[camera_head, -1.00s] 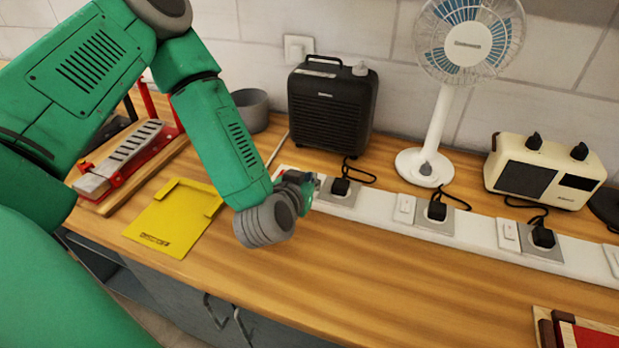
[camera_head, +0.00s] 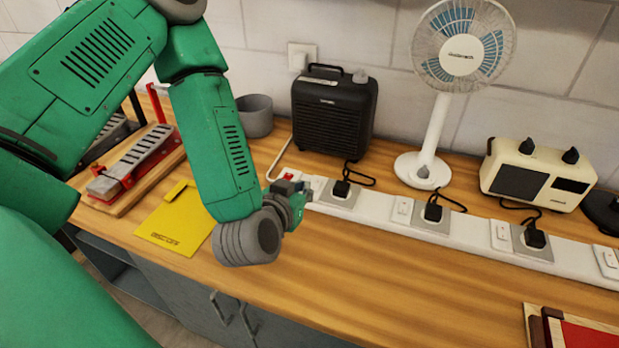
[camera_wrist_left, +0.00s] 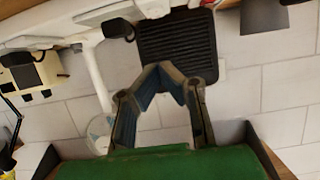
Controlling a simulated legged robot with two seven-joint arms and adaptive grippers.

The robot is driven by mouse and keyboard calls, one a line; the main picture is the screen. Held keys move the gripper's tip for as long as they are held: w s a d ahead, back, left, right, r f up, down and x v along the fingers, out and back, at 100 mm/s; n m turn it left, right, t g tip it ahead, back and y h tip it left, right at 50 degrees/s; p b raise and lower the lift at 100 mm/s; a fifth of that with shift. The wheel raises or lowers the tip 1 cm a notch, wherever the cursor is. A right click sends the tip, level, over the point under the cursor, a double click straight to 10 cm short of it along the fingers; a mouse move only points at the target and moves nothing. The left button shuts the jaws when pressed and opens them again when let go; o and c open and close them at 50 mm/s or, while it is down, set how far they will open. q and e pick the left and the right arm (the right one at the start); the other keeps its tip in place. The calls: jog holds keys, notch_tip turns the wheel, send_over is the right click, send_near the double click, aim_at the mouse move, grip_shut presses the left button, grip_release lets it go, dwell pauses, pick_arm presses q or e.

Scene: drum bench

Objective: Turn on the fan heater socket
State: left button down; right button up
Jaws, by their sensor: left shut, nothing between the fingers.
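The fan heater is a black box (camera_head: 334,112) at the back of the bench, beside the wall; it also shows in the wrist view (camera_wrist_left: 180,48). A black plug (camera_head: 341,188) sits in the leftmost socket (camera_head: 336,199) of the white power strip, in front of the heater. The white switch (camera_head: 317,184) left of that plug is partly hidden by my gripper; it also shows in the wrist view (camera_wrist_left: 154,9). I cannot tell its position. My left gripper (camera_head: 300,188) is shut and empty, close to the switch; contact is unclear. Its fingertips (camera_wrist_left: 165,70) meet in the wrist view. My right gripper is out of view.
A white fan (camera_head: 431,140) and a cream radio (camera_head: 537,174) stand behind the strip (camera_head: 470,228), which has more switches and plugs. A grey pot (camera_head: 256,115), a red-framed rack (camera_head: 140,160) and a yellow sheet (camera_head: 172,225) lie left.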

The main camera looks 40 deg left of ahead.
pick_arm(q)
jog(key=s+p, duration=0.1)
jog(key=s, duration=0.2)
jog(key=shift+r, duration=0.2)
jog(key=shift+d, duration=0.2)
